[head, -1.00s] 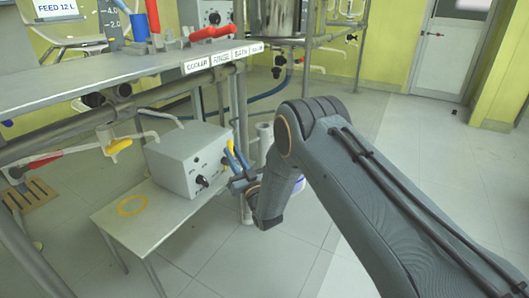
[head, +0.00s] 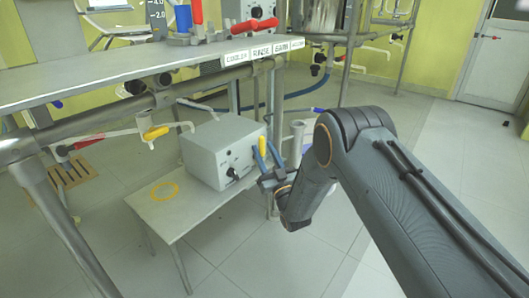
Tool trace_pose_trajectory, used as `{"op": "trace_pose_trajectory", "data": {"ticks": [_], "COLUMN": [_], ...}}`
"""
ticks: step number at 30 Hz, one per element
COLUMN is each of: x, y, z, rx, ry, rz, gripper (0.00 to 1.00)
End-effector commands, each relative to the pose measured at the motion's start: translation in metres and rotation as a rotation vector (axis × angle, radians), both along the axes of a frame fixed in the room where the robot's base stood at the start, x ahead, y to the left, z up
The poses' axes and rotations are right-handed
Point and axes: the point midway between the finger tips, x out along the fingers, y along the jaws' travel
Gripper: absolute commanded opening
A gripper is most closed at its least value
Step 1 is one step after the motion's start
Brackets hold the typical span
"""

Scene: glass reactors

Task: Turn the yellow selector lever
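A yellow lever (head: 156,132) sits on the pipe below the front edge of the shelf, at centre left. It lies roughly along the picture's horizontal, slightly tilted. My gripper (head: 267,156) is well to its right, beside the right end of the grey control box (head: 221,152). Its two blue fingers point up with a small gap between them. A second, upright yellow piece (head: 262,146) shows at the left finger; I cannot tell whether it is part of the finger or a separate thing behind it. My gripper is apart from the lever on the pipe.
The labelled shelf (head: 130,70) and its thick rail (head: 100,122) stand above the lever. A low table (head: 188,213) with a yellow ring mark holds the box. A red-handled valve (head: 82,145) is left of the lever. Floor at the front is clear.

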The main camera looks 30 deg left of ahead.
Motion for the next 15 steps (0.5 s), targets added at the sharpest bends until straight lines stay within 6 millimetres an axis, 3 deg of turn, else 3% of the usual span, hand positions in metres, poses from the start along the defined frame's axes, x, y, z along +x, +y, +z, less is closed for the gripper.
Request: {"op": "trace_pose_trajectory", "data": {"ticks": [8, 15], "x": [-0.004, -0.026], "y": [-0.008, -0.035], "z": [-0.003, -0.018], "rx": [0.0, -0.002], "ry": [0.001, 0.003], "rz": [-0.002, 0.0], "gripper": [0.36, 0.36]}}
